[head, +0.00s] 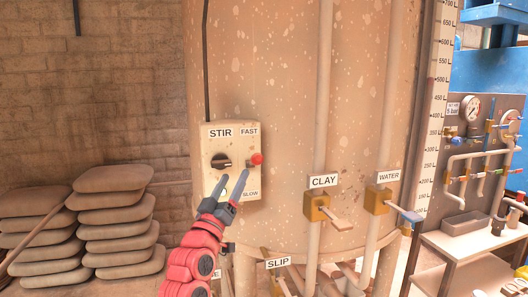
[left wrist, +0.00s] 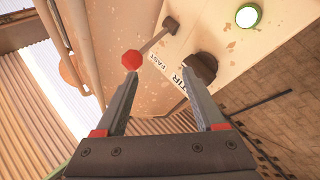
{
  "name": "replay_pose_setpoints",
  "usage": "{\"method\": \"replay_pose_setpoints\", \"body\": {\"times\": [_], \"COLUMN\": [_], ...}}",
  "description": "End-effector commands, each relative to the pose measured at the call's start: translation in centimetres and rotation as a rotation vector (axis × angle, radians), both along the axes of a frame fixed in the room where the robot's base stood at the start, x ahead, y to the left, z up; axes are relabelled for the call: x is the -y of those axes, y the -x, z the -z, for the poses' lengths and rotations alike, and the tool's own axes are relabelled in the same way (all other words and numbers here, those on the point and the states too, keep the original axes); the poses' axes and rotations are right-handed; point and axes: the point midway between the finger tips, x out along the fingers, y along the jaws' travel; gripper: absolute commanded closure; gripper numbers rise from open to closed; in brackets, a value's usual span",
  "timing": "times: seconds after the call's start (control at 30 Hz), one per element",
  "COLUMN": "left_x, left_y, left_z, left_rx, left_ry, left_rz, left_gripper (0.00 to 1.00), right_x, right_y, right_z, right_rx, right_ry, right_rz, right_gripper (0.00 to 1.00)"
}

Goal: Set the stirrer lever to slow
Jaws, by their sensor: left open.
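The stirrer box (head: 208,178) is a cream panel marked STIR, with FAST at its upper right and SLOW at its lower right, partly covered by my gripper. The lever's red ball (head: 257,159) stands at the box's right side, between the two labels in height. In the left wrist view the red ball (left wrist: 131,60) ends a thin shaft. My left gripper (head: 232,178) is open and empty in front of the box, below and left of the ball. In the wrist view the ball shows at the tip of the left finger; contact cannot be told. My right gripper is not in view.
A black knob (head: 221,162) is on the box's left half. The CLAY valve (head: 316,207) and WATER valve (head: 377,199) stand to the right on vertical pipes. Stacked sacks (head: 115,218) lie at the left. A gauge panel (head: 484,140) is at the far right.

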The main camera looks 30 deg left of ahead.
Motion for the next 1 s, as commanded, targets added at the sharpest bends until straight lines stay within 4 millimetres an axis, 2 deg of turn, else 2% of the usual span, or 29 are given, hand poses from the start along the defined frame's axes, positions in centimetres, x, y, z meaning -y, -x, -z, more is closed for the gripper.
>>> {"method": "replay_pose_setpoints", "body": {"times": [0.03, 0.17, 0.33, 0.5, 0.67, 0.87, 1.0], "left_x": [0.2, 1.9, 3.4, 3.7, 3.8, 3.8, 3.5], "left_y": [1.1, 3.2, 6.0, 7.4, 7.0, 4.7, 2.5], "left_z": [-2.5, -4.9, -5.1, -4.4, -4.6, -4.7, -5.2], "left_rx": [-0.038, -0.203, -0.406, -0.517, -0.528, -0.529, -0.532], "left_ry": [-0.039, -0.142, -0.265, -0.320, -0.328, -0.323, -0.322], "left_rz": [0.020, 0.073, 0.078, 0.060, 0.063, 0.070, 0.068], "left_gripper": [0.29, 0.29, 0.29, 0.29, 0.29, 0.29, 0.29], "right_x": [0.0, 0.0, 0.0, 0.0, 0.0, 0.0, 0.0], "right_y": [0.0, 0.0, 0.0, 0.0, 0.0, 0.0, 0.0], "right_z": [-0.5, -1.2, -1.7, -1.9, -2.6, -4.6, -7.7], "right_rx": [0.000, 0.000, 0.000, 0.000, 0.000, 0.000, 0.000], "right_ry": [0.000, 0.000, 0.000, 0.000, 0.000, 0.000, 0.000], "right_rz": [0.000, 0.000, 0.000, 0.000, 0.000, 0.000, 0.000], "right_gripper": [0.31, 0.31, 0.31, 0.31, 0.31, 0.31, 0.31]}}
